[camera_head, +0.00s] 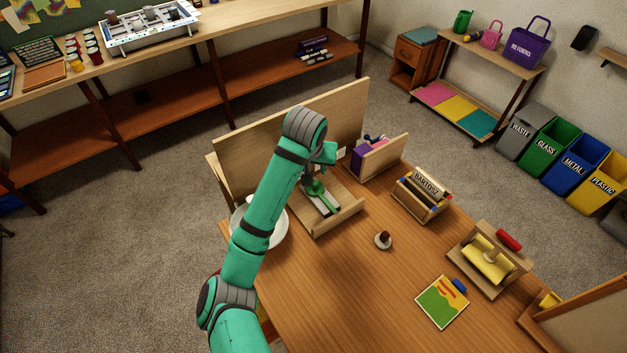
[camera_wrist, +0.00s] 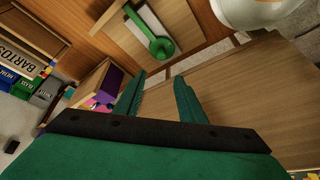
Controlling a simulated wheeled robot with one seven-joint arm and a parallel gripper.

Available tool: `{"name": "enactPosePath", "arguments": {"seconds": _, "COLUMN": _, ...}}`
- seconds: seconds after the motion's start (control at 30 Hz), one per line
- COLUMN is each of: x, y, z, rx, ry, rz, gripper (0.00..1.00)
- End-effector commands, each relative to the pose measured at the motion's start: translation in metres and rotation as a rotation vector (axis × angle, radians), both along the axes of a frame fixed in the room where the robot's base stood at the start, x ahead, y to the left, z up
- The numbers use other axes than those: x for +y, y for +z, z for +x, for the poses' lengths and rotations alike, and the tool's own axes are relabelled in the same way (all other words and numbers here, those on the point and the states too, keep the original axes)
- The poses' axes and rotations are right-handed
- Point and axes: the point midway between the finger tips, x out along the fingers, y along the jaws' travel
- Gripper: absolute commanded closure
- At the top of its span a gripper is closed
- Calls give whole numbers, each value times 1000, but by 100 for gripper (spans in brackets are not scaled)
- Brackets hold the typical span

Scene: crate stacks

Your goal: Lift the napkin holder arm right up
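The napkin holder (camera_head: 345,218) is a light wooden tray on the table, with white napkins in it. Its green arm (camera_head: 319,193) lies low across the napkins. In the wrist view the green arm (camera_wrist: 158,42) shows a rounded end over the white napkins, at the top middle. My gripper (camera_wrist: 159,76) is open, its two green fingers apart with nothing between them. The fingertips point toward the green arm and appear apart from it. In the head view my own arm hides most of the gripper and part of the holder.
A tall wooden panel (camera_head: 255,135) stands behind the holder, close to my gripper. A white bowl (camera_head: 274,232) is left of the holder. A purple organizer (camera_head: 383,160) and a BARTOSZ box (camera_head: 421,205) stand to its right.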

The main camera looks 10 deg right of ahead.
Motion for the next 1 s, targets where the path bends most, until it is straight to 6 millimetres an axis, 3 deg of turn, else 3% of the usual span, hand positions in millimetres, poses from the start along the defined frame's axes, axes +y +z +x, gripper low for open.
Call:
{"name": "enactPosePath", "arguments": {"seconds": 0.17, "x": 4, "y": -14, "z": -6, "rx": 31, "ry": -9, "rz": 1, "gripper": 64}}
{"name": "enactPosePath", "arguments": {"seconds": 0.7, "x": -10, "y": -92, "z": 25, "rx": 29, "ry": -10, "rz": 1, "gripper": 64}}
{"name": "enactPosePath", "arguments": {"seconds": 1.0, "x": -12, "y": -105, "z": 30, "rx": 27, "ry": -11, "rz": 1, "gripper": 64}}
